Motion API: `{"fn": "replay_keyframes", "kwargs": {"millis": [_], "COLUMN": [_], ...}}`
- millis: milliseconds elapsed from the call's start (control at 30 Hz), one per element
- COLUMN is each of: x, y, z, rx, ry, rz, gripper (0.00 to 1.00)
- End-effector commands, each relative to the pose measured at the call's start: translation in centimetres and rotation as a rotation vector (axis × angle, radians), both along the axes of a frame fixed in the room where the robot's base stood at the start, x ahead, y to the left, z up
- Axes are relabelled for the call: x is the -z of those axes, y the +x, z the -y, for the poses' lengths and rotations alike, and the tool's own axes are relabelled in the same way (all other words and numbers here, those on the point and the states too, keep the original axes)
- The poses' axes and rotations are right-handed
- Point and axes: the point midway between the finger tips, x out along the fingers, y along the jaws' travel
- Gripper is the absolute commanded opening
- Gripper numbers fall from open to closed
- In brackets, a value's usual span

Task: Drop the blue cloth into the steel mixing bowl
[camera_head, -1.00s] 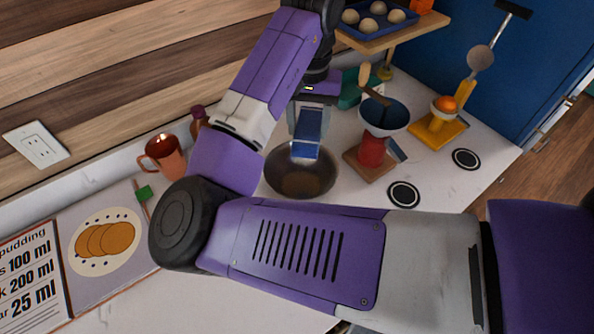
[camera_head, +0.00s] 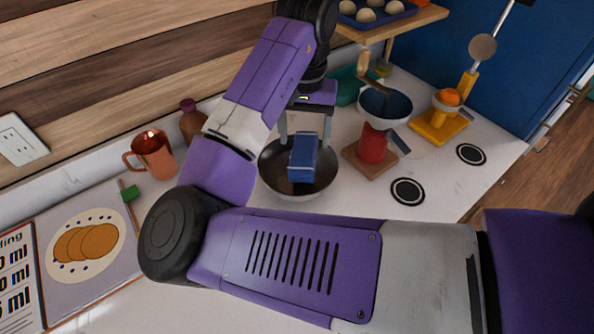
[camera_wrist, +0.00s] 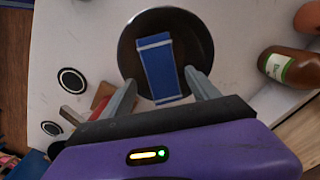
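The blue cloth (camera_head: 303,160), a folded strip with a paler edge, shows inside the outline of the steel mixing bowl (camera_head: 270,180) in the head view. My gripper (camera_head: 306,132) is above the bowl with its fingers spread. In the wrist view the cloth (camera_wrist: 163,70) lies between and beyond the open fingertips (camera_wrist: 162,80), with a gap on each side. The dark round bowl (camera_wrist: 203,45) surrounds it there. I cannot tell whether the cloth rests on the bowl's bottom or is still in the air.
A copper mug (camera_head: 152,155) and a brown bottle (camera_head: 192,120) stand left of the bowl. A red scale with a dark pan (camera_head: 385,104) stands on its right, beside a yellow juicer stand (camera_head: 437,127). A shelf with a blue tray (camera_head: 378,20) overhangs behind. Open counter lies at front right.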

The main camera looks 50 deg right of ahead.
Motion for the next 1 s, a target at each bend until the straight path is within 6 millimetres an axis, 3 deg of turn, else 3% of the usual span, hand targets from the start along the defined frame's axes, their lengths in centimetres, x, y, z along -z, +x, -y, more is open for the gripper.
{"fn": "replay_keyframes", "kwargs": {"millis": [367,800,1000], "x": [-0.2,-6.4,-7.7], "y": [0.0,0.1,0.0], "z": [0.0,0.0,0.0], "rx": [0.0,0.0,0.0], "ry": [0.0,0.001,0.0], "rz": [0.001,0.003,0.001], "gripper": [0.77,0.77,0.77]}}
